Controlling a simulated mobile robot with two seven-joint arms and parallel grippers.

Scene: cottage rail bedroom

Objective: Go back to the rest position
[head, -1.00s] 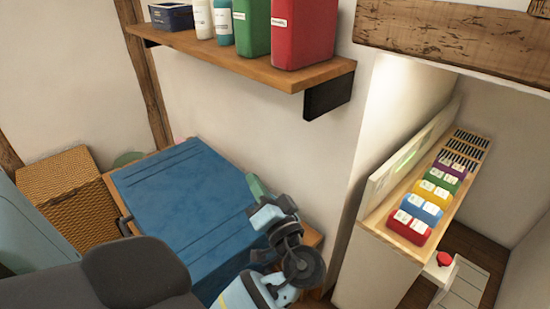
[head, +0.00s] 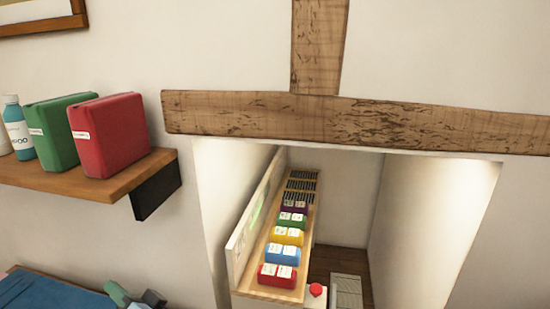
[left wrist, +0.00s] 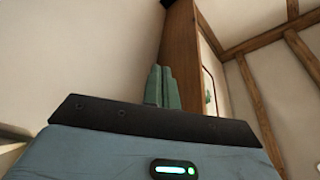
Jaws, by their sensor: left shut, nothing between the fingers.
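My left gripper (head: 118,292) shows at the bottom left of the head view, cut off by the lower edge. Its green fingertips are in front of the blue surface (head: 45,294) and below the wall shelf. In the left wrist view the two green fingers (left wrist: 159,88) stand side by side, shut, with nothing between them. They point up toward a brown wooden upright (left wrist: 181,60). My right gripper is not in view.
A wall shelf (head: 60,190) at the left holds a red box (head: 108,135), a green box (head: 58,130) and bottles. A timber beam (head: 350,122) crosses above an alcove, where a ledge (head: 243,285) carries several coloured blocks and a red knob (head: 316,290) sits lower.

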